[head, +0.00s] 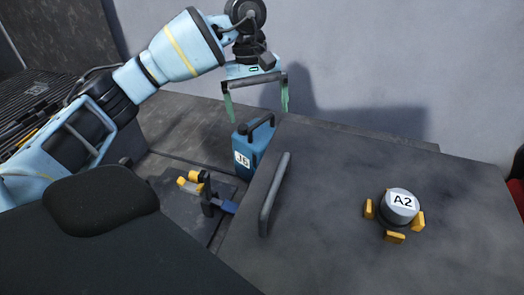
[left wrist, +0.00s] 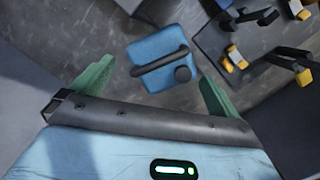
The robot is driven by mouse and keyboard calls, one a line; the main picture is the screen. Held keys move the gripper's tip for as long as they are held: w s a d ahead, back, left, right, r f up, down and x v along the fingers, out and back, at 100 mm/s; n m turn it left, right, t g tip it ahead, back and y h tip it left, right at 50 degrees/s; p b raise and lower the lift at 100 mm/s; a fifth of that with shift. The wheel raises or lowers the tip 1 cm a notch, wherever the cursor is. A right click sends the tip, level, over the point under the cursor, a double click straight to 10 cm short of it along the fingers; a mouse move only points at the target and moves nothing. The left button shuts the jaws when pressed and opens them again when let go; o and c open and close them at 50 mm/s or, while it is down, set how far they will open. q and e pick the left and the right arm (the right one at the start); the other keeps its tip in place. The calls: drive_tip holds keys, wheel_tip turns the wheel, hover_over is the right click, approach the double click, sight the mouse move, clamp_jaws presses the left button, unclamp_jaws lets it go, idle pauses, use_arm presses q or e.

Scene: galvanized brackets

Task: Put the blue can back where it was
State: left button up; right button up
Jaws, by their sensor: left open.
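The blue can (head: 243,152) has a dark handle on top and a white label reading J6. It stands upright on the grey surface behind the near panel, which hides part of its right side. In the left wrist view the blue can (left wrist: 160,58) is seen from above, with its handle and a round dark cap. My left gripper (head: 257,108) is above the can, its two green fingers spread apart with nothing between them. In the left wrist view the open left gripper (left wrist: 155,88) has a finger on either side of the can's near end. My right gripper is not in view.
A dark panel with a bar handle (head: 274,195) lies right of the can. On it a grey cylinder (head: 400,206) labelled A2 sits among yellow blocks. A grey wall (head: 380,70) closes the back.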

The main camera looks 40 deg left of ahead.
sight(251, 124)
use_arm(q)
drive_tip(key=f+n, duration=0.1)
drive_tip(key=n, duration=0.1)
drive_tip(key=a+f+n+h, duration=0.1)
drive_tip(key=a+f+n+b, duration=0.1)
drive_tip(key=n, duration=0.1)
drive_tip(key=shift+a+f+n+h, duration=0.15)
drive_tip(key=shift+n+h, duration=0.15)
drive_tip(key=shift+a+f+n+h, duration=0.3)
drive_tip(key=shift+a+n, duration=0.15)
drive_tip(key=shift+n, duration=0.55)
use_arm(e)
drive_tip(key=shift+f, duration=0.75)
use_arm(q)
drive_tip(key=shift+x, duration=1.25)
drive_tip(key=p+x, duration=0.1)
drive_tip(key=x, duration=0.3)
drive_tip(key=shift+w+d+f, duration=0.1)
drive_tip(key=shift+d+f, duration=0.2)
drive_tip(key=shift+d, duration=0.05)
drive_tip(key=shift+f, duration=0.2)
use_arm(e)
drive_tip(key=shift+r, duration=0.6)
use_arm(q)
drive_tip(key=shift+c, duration=0.4)
